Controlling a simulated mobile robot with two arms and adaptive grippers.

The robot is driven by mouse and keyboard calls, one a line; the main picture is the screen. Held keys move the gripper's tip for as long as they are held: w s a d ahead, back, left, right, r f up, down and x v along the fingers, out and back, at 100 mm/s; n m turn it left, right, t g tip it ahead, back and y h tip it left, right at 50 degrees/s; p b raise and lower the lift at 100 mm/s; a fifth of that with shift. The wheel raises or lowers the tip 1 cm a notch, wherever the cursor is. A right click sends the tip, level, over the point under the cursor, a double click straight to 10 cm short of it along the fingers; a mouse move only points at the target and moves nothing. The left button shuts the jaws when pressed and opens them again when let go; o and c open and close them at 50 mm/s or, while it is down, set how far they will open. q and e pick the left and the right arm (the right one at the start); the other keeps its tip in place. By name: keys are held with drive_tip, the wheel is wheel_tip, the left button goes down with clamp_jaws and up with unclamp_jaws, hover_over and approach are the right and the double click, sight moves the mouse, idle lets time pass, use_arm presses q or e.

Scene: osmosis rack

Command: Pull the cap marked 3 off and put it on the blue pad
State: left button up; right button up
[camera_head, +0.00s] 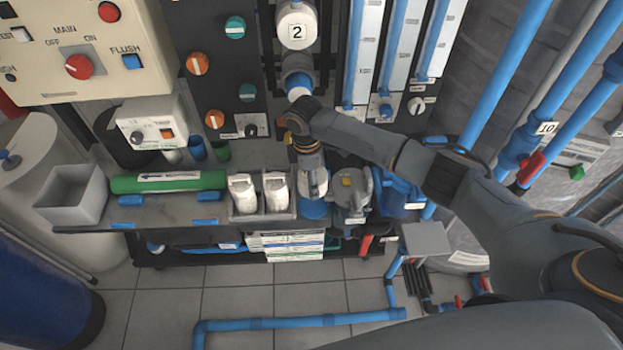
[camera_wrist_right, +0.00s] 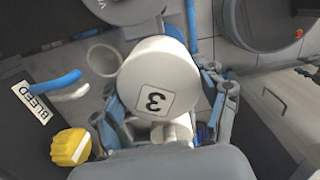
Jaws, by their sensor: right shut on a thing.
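The white cap marked 3 (camera_wrist_right: 155,75) fills the middle of the right wrist view, its number facing the camera. My right gripper (camera_wrist_right: 170,118) is shut on it, with fingers on both sides. In the head view my right arm reaches in from the right, and its hand (camera_head: 312,172) points down in front of the rack. The arm hides much of what lies behind it, and I cannot tell whether the cap is seated or free. A round blue surface (camera_head: 314,210) shows just below the hand; I cannot tell whether it is the blue pad. My left gripper is not in view.
A white cap marked 2 (camera_head: 296,30) is on the rack above. Beside the hand stand white cartridges (camera_head: 276,190) in a grey holder and a grey pump-like unit (camera_head: 351,188). A green cylinder (camera_head: 165,181) lies left. A yellow knob (camera_wrist_right: 71,147) is left of the gripper.

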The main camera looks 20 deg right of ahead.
sight(313, 205)
wheel_tip(313, 205, down, 3)
drive_tip(key=b, duration=0.3)
drive_tip(key=shift+f, duration=0.2)
drive_tip(key=shift+f+b, duration=0.8)
drive_tip(key=shift+f, duration=0.75)
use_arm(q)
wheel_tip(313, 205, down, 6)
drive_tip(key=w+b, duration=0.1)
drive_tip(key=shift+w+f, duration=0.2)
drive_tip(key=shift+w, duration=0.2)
use_arm(e)
drive_tip(key=shift+f, duration=1.05)
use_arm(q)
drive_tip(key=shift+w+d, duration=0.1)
use_arm(e)
drive_tip(key=o, duration=1.7)
drive_tip(key=shift+c, duration=1.2)
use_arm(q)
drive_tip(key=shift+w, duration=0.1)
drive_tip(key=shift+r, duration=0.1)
